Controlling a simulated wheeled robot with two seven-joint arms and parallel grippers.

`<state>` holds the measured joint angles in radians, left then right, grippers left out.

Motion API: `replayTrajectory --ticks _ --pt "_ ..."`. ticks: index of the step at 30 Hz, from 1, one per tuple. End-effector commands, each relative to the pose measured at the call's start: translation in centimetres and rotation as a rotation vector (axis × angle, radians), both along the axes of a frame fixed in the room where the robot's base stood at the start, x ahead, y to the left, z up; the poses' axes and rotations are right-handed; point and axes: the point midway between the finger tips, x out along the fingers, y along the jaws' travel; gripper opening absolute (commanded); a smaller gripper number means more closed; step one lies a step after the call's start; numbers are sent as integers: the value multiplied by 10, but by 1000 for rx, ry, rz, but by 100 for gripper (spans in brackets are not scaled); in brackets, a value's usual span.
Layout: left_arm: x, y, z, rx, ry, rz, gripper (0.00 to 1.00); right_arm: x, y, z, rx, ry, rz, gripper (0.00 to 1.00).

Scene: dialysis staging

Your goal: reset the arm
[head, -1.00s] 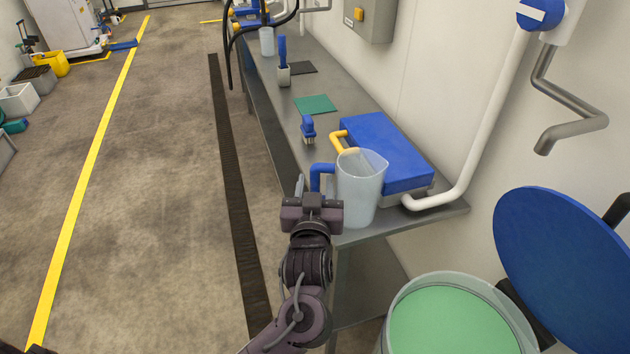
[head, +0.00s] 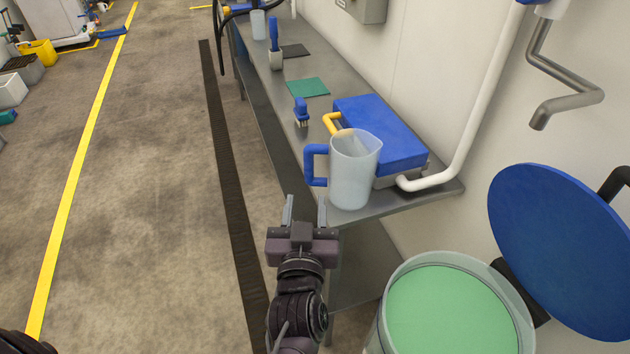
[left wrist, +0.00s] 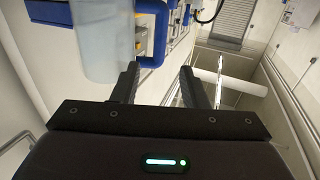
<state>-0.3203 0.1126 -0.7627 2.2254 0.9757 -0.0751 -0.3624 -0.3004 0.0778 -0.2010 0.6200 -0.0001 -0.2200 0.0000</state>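My left gripper (head: 305,213) is open and empty in the head view, just left of the table's front edge. Its two fingers stand apart in the left wrist view (left wrist: 158,88), with nothing between them. A clear pitcher (head: 354,175) with a blue handle (head: 311,165) stands upright near the front end of the table, to the right of and beyond the gripper, apart from it. The pitcher (left wrist: 100,45) also shows beside the fingers in the left wrist view. My right gripper is not in view.
The steel table (head: 400,205) holds a blue-lidded box (head: 385,135), a small blue brush (head: 301,112) and a green mat (head: 308,87). A bin with green contents (head: 450,310) and a raised blue lid (head: 560,250) stand at the lower right.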

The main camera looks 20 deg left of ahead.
Motion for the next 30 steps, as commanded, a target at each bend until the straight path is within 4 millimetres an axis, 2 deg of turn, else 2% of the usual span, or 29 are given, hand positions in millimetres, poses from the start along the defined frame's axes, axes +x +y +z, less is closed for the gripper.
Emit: replayTrajectory --ticks 8,11,14,17,21,30 --pt "3 0 -7 -17 40 -30 40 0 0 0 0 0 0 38" --pt "8 -1 -22 -55 137 -99 40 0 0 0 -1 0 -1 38" --pt "6 -3 -46 -96 292 -196 40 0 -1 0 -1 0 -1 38" --pt "-6 0 -72 -118 481 -283 40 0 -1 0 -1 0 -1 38" --pt "-36 11 -102 -111 731 -349 40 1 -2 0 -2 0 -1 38" --pt "-99 48 -134 -49 1111 -351 40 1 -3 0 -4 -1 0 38"
